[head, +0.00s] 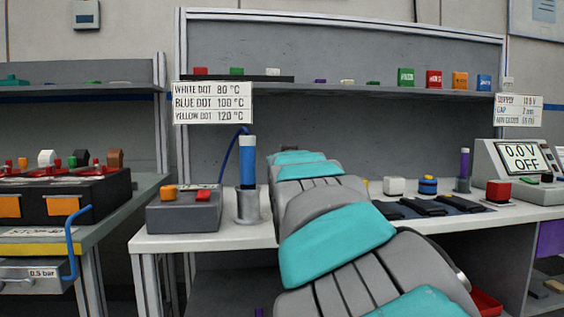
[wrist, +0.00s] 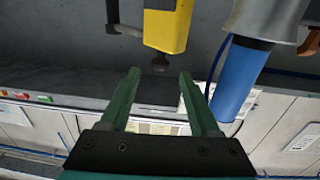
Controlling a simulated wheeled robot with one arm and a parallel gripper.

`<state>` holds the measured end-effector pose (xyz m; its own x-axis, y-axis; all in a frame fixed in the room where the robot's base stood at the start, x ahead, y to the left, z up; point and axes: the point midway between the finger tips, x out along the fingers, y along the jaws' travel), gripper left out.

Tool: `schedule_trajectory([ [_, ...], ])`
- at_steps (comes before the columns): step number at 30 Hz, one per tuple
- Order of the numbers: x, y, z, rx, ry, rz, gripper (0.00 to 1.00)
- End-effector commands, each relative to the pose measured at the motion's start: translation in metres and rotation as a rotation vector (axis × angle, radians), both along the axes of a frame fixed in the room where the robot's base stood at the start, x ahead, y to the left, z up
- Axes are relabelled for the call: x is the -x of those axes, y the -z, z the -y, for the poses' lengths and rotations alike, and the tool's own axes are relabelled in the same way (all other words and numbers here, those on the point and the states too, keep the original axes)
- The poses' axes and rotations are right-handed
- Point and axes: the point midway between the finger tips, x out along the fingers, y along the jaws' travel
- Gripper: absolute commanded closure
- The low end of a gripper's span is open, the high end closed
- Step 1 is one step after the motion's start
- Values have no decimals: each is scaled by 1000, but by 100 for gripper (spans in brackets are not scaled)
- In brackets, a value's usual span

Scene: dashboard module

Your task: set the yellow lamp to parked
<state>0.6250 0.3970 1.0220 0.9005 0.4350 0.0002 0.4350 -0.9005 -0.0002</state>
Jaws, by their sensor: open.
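A yellow block-shaped body (wrist: 167,28) with a dark knob at its end shows at the top middle of the wrist view, which looks upside down. A grey bar joins it at the left. It may be the yellow lamp; its full shape is cut off by the picture edge. My gripper (wrist: 160,73) is open and empty, with its two green fingers apart. The dark knob appears near the gap between the fingertips; whether it is between them in depth I cannot tell. In the head view my arm hides the gripper and most of the yellow body.
A blue-handled iron (head: 248,160) stands in a grey holder (head: 247,206) left of my arm; the handle (wrist: 237,80) is close right in the wrist view. A control box (head: 184,213) is beside it. Dark pads (head: 430,207) and a meter (head: 522,160) lie right.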

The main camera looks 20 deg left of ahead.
Motion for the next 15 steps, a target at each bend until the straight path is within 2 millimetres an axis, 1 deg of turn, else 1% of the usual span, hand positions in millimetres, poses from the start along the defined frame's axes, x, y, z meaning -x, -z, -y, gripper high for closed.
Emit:
schedule_trajectory([
  [1, 6, 0, 2, 0, -1, 1, 37],
  [6, 17, 1, 7, 0, -1, -1, 37],
  [15, 20, 1, 10, 1, 0, -2, 37],
])
